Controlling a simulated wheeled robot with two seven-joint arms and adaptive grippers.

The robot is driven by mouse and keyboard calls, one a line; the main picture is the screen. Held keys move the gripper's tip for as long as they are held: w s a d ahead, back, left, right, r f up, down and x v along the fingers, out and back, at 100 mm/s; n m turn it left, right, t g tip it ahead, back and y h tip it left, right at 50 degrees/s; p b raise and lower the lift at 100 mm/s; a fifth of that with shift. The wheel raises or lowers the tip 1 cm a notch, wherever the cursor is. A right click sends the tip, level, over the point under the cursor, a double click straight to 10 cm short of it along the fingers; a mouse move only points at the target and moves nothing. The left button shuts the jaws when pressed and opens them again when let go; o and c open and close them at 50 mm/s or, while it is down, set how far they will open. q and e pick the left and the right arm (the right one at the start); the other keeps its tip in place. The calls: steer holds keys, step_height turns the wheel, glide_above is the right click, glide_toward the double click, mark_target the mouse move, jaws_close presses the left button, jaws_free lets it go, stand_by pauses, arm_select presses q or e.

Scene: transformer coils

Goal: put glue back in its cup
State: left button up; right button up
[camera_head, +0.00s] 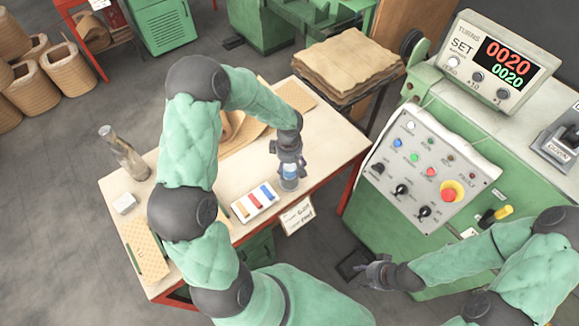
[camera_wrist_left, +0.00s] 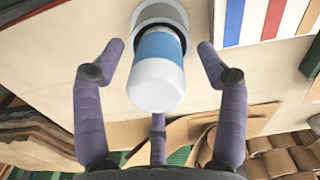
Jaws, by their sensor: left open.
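The glue is a bottle with a blue label (camera_head: 290,170) on the table in the head view. In the left wrist view the bottle (camera_wrist_left: 158,82) has a white end facing the camera and a blue band. Its far end sits at a grey-white round cup (camera_wrist_left: 160,11), apparently inside it. My left gripper (camera_head: 289,152) is above the bottle. In the wrist view its fingers (camera_wrist_left: 157,62) are spread around the bottle, with gaps on both sides. My right gripper (camera_head: 374,271) is away from the table, near the green machine; its finger opening is unclear.
A white tray with coloured strips (camera_head: 254,202) lies left of the glue. A paper tag (camera_head: 297,215) is at the front edge. The control machine (camera_head: 437,165) stands to the right.

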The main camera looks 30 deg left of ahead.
arm_select(q)
step_height(320, 180, up, 11)
steer(key=shift+r, duration=0.1)
stand_by(0.3)
arm_select(e)
steer(key=shift+s, duration=0.1)
stand_by(0.9)
